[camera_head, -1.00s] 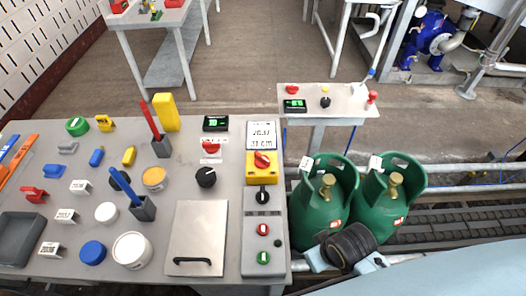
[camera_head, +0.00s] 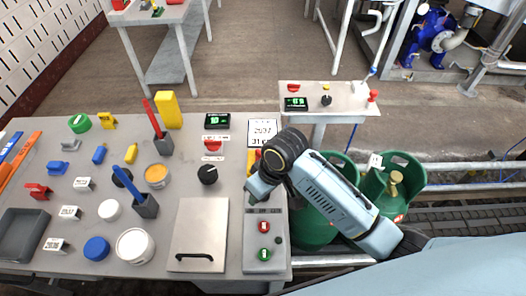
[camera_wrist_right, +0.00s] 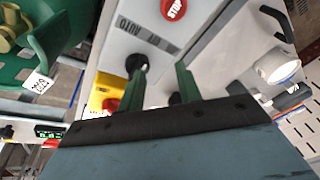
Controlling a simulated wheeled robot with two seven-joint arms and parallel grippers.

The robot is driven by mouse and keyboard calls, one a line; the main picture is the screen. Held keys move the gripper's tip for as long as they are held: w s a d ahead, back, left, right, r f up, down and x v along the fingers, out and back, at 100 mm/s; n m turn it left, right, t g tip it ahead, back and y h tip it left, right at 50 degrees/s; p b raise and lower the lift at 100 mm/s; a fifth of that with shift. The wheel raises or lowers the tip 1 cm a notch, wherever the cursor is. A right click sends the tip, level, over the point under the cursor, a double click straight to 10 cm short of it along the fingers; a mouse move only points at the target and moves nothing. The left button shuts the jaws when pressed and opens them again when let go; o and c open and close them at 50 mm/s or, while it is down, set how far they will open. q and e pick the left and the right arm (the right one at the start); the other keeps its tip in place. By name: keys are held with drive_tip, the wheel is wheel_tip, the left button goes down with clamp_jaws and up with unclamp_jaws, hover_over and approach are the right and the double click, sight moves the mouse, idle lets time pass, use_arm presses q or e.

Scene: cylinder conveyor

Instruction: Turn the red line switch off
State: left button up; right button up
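The red rotary switch on its yellow plate is mostly covered by my right arm in the head view; a strip of the yellow plate (camera_head: 251,161) shows. In the right wrist view part of the red switch (camera_wrist_right: 111,105) shows on the yellow plate (camera_wrist_right: 97,99), left of the fingers. My right gripper (camera_head: 255,196) is over the control box; in the wrist view its two fingers (camera_wrist_right: 162,74) are apart with nothing held between them. A black selector knob (camera_wrist_right: 135,63) is by the left fingertip. My left gripper is not in view.
The control box (camera_head: 251,228) has a red button (camera_head: 264,226) and a green button (camera_head: 264,254). A metal lid with a black handle (camera_head: 198,232) lies to its left. Green gas cylinders (camera_head: 398,184) stand to its right. Several small items crowd the table's left part.

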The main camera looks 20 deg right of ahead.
drive_tip(key=w+d+r+g+h, duration=0.1)
drive_tip(key=w+d+r, duration=0.2)
drive_tip(key=w+r, duration=0.3)
drive_tip(key=w+d+r+h, duration=0.2)
drive_tip(key=w+r, duration=0.2)
drive_tip(key=w, duration=0.5)
wheel_tip(320, 180, down, 14)
drive_tip(key=shift+s+r+b, duration=0.1)
drive_tip(key=shift+r+b, duration=0.1)
drive_tip(key=shift+b, duration=0.55)
clamp_jaws()
